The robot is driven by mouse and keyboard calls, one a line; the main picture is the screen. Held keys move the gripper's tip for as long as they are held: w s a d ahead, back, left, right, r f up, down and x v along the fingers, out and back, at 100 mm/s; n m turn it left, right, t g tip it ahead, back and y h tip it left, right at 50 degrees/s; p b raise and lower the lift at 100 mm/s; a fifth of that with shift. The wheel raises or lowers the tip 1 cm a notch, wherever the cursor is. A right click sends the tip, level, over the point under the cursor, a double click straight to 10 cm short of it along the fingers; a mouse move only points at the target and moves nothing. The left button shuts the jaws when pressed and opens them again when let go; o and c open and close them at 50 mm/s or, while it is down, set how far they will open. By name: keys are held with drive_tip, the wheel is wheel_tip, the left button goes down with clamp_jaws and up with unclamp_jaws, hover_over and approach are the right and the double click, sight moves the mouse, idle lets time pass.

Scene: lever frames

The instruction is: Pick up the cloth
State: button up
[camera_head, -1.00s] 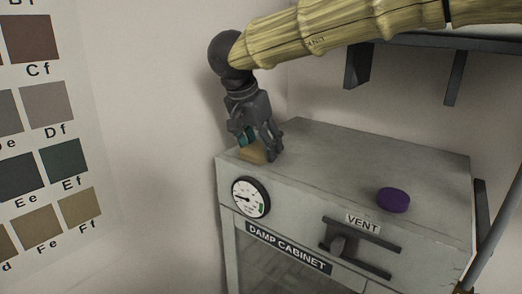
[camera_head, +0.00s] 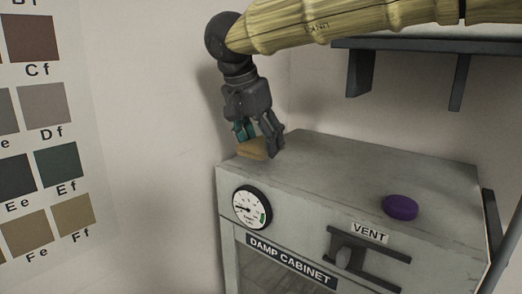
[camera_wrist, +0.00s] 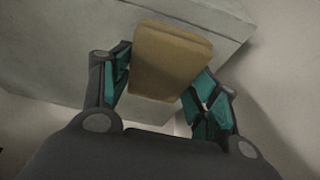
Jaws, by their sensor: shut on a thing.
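The cloth (camera_head: 253,149) is a tan, block-like piece. It is between the teal-padded fingers of my gripper (camera_head: 256,140), at the back left corner of the damp cabinet's top. In the wrist view the cloth (camera_wrist: 171,62) sits between the two fingers (camera_wrist: 160,88), tilted a little. My gripper is shut on it. In the head view the cloth looks slightly above the cabinet top, though the gap beneath it is hard to judge.
The damp cabinet (camera_head: 340,165) has a round gauge (camera_head: 252,207) and a vent handle (camera_head: 365,258) on its front. A purple round object (camera_head: 400,207) lies on its top at right. A dark shelf (camera_head: 430,44) hangs above. A colour chart (camera_head: 40,130) covers the left wall.

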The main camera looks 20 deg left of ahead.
drive_tip(key=s+d+r+b, duration=0.1)
drive_tip(key=s+b, duration=0.3)
drive_tip(key=s, duration=1)
drive_tip(key=shift+s+r, duration=0.25)
drive_tip(key=shift+d, duration=0.1)
